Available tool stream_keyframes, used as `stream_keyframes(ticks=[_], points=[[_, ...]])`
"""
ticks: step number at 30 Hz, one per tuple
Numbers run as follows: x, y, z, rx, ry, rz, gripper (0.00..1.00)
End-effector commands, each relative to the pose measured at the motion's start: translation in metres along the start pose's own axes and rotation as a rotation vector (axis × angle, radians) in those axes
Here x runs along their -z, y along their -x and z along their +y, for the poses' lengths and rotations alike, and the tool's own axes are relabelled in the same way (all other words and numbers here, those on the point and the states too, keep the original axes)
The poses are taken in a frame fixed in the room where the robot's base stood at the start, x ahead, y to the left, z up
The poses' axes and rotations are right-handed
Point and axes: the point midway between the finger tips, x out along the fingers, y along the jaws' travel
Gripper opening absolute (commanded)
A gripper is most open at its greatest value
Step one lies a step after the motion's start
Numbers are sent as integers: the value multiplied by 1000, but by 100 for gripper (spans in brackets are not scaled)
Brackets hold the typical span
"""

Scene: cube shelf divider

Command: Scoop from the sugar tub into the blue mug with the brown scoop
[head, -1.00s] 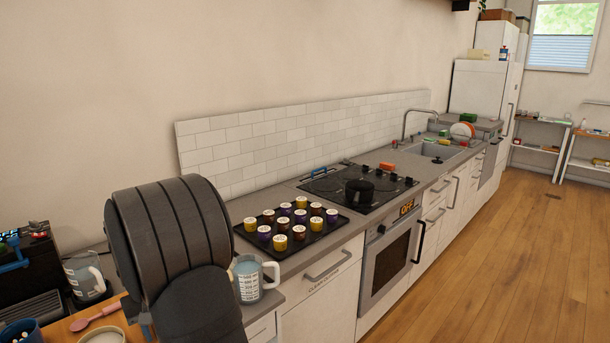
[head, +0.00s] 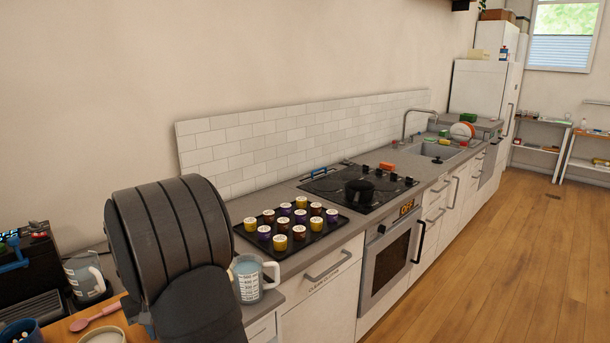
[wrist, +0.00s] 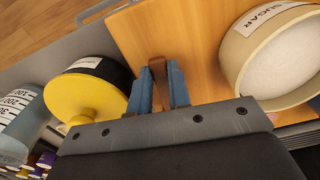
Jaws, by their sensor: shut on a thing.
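My gripper (wrist: 160,88) has blue fingers and is shut on the brown scoop (wrist: 157,66). Only a short brown piece shows between the fingers; the bowl of the scoop cannot be made out. The cream sugar tub (wrist: 232,58), labelled SUGAR and holding white sugar, stands to the right of the fingers in the wrist view, apart from them. In the head view a cream rim that looks like the same tub (head: 103,337) shows at the bottom edge. A dark blue mug (head: 22,333) with pale bits inside is cut off at the lower left. My arm hides the gripper there.
A black jar with a yellow lid (wrist: 95,98) stands close left of the fingers. A measuring jug (head: 252,280) stands beyond my arm. A pink spoon (head: 95,318) lies on the wooden board (wrist: 195,30). A tray of capsules (head: 330,236) sits on the counter.

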Motion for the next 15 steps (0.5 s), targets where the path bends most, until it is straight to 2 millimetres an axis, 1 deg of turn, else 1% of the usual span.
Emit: stream_keyframes(ticks=[5,15], points=[[1,8,0,0,0,3,0],[0,35,0,0,0,3,0]])
